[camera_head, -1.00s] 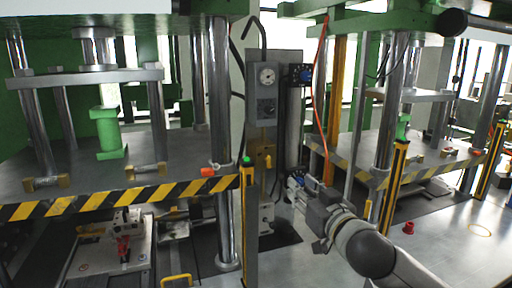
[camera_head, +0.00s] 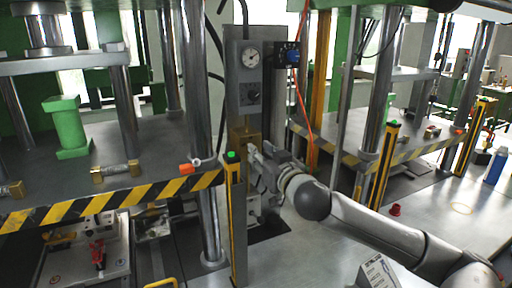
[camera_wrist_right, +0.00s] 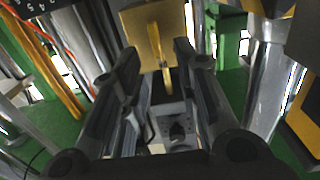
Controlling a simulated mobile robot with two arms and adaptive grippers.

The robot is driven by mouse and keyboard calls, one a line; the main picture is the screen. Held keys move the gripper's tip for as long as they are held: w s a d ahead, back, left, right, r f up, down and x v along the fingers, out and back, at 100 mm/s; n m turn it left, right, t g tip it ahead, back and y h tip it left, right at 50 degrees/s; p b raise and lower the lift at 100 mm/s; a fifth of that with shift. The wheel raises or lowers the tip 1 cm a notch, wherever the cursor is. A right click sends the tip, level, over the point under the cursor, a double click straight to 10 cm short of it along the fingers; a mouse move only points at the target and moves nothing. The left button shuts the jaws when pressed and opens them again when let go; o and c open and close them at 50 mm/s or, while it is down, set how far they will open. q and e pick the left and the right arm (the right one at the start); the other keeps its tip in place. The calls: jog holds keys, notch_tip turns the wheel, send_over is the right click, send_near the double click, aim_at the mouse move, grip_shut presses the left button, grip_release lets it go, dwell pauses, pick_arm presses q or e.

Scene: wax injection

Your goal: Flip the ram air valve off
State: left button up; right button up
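A brass valve block (camera_head: 246,136) sits on the grey control column below the gauge. In the right wrist view, the brass block (camera_wrist_right: 137,28) carries a narrow brass lever (camera_wrist_right: 155,42) that points down toward the gap between my fingers. My right gripper (camera_head: 254,158) is just in front of the block in the head view. In the right wrist view, the right gripper (camera_wrist_right: 157,54) is open, with one finger on each side of the lever and no clear contact. My left gripper is not in view.
The column bears a round gauge (camera_head: 250,57) and a dark knob (camera_head: 253,96). A yellow-black post (camera_head: 236,220) and a steel pillar stand left of it. Striped press tables flank both sides. A red hose (camera_head: 302,75) hangs right of the column. Grey floor lies right.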

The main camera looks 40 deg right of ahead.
jog(key=p+x, duration=0.1)
jog(key=x, duration=0.2)
jog(key=shift+w, duration=0.1)
dwell(0.3)
grip_shut()
